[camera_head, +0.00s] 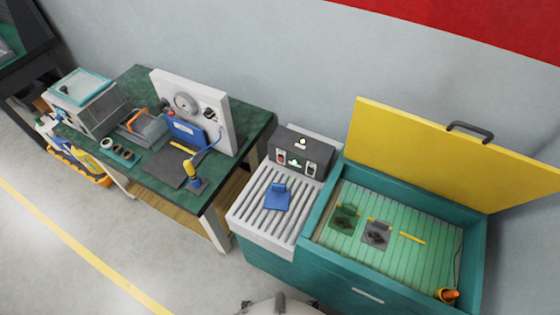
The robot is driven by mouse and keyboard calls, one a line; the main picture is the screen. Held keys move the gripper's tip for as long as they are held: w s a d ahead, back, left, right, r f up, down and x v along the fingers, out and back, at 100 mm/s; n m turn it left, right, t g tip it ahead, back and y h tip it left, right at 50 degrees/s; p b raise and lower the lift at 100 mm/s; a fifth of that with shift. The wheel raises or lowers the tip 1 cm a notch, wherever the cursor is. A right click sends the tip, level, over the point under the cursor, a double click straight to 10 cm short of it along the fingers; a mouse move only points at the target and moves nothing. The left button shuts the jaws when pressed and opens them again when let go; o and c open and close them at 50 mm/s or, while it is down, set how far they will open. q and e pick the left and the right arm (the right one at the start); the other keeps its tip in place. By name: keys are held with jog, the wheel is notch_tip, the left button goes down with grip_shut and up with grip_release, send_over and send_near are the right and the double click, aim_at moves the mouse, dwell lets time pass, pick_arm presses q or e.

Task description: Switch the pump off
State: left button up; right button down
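A dark control box (301,151) stands at the back of the ribbed grey top beside the teal tank. Its front carries small switches: one with red (281,157), a green-lit one (295,162) in the middle and another at the right (310,169). A small light knob or lamp (301,143) is on its upper face. A white panel with a round gauge (186,102) and a dark switch-like part (211,114) stands on the green bench. No pump is clearly recognisable, and I cannot tell which switch belongs to it. Neither of my grippers is in view.
A blue piece (278,197) lies on the ribbed top. The teal tank (318,213) has its yellow lid (440,150) raised and holds dark pieces and a yellow strip. The green bench (252,128) carries tools and a grey box. Floor in front is clear.

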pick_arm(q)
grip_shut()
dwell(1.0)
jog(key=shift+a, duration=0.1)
